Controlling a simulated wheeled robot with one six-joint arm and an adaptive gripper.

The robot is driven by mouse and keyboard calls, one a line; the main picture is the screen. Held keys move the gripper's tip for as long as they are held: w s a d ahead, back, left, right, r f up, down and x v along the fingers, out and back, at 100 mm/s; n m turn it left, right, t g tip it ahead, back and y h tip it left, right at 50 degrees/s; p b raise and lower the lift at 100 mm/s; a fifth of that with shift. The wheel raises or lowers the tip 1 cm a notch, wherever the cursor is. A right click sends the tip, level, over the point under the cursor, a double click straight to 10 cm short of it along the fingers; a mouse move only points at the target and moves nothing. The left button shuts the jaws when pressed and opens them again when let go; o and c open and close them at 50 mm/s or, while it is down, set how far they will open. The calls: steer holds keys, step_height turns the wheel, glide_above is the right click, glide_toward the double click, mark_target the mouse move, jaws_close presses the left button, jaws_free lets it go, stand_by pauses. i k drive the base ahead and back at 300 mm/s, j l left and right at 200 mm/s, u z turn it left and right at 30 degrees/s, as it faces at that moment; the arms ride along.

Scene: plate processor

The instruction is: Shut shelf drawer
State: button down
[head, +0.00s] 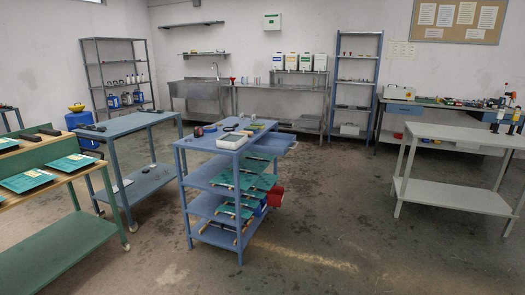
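A blue shelf cart (212,160) stands in the middle of the room with several levels. Blue drawer-like panels (272,146) stick out from its right side below the top, so one seems to be pulled out; how far is hard to tell at this size. Green plates (240,180) lie on the levels below and also reach past the right side. My gripper is not in view.
A blue-grey table (128,124) stands left of the cart, and a green bench (60,245) with plates is at the left edge. A grey table (455,135) stands at the right. A red bin (276,195) sits by the cart. Floor (340,215) right of the cart is clear.

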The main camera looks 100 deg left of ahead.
mark_target(271, 143)
steer(key=j+u, duration=0.9)
steer(key=i+j+u, duration=0.1)
steer(key=j, duration=0.35)
steer(key=i+j+u, duration=0.15)
steer(key=j, duration=0.25)
steer(key=i+j+u, duration=0.1)
steer(key=j, duration=0.3)
steer(key=i+j+u, duration=0.15)
steer(key=i+j, duration=0.15)
steer(key=i+j+u, duration=0.1)
steer(key=j, duration=0.35)
steer(key=i+j, duration=0.25)
steer(key=j, duration=0.15)
steer(key=i+j, duration=0.2)
steer(key=j, duration=0.2)
steer(key=i+j, duration=0.25)
steer(key=j, duration=0.2)
steer(key=i+j, duration=0.25)
steer(key=j, duration=0.15)
